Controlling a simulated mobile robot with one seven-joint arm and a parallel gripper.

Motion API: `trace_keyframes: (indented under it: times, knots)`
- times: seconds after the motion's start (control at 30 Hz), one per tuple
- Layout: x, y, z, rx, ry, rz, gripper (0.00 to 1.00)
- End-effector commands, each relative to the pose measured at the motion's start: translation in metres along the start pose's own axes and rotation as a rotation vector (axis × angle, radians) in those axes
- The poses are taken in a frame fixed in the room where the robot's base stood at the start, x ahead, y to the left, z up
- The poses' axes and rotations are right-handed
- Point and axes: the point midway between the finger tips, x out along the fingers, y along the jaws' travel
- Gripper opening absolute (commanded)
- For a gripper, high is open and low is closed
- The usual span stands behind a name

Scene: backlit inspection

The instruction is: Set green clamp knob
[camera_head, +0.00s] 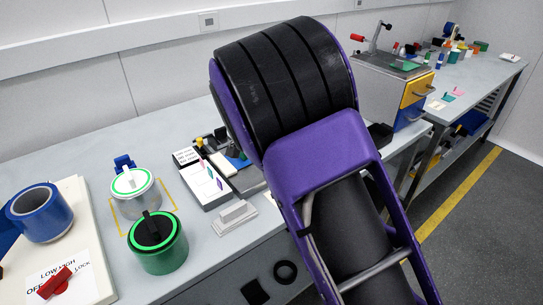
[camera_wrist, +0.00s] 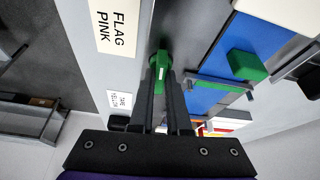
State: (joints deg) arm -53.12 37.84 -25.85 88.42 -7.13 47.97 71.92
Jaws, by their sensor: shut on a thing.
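The green clamp knob (camera_wrist: 162,56) shows in the wrist view between my fingertips, partly covered by them. My gripper (camera_wrist: 160,68) is shut on it. It is beside a grey edge and the blue surface (camera_wrist: 213,69). A green block (camera_wrist: 246,65) stands on that blue surface to the right, with a green bar (camera_wrist: 220,83) just below it. In the head view my purple and black arm fills the middle and hides my gripper and the knob.
A white FLAG PINK label (camera_wrist: 117,27) and a smaller label (camera_wrist: 119,101) lie left of the fingers. A drawer cabinet (camera_head: 375,92) stands behind my arm.

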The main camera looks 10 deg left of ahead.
Motion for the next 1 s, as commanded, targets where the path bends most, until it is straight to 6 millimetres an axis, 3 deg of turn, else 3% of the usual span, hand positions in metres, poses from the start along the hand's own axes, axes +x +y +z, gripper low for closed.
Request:
trace_keyframes:
  times: [0.3,0.87,0.9,1.0]
  knots:
    - [-0.0002,-0.0007,0.0004,0.114,-0.002,0.048,0.00]
    - [0.0002,-0.0010,0.0007,0.138,-0.003,0.056,0.00]
    - [0.0002,-0.0010,0.0007,0.138,-0.003,0.056,0.22]
    - [0.0002,-0.0010,0.0005,0.137,-0.002,0.056,0.40]
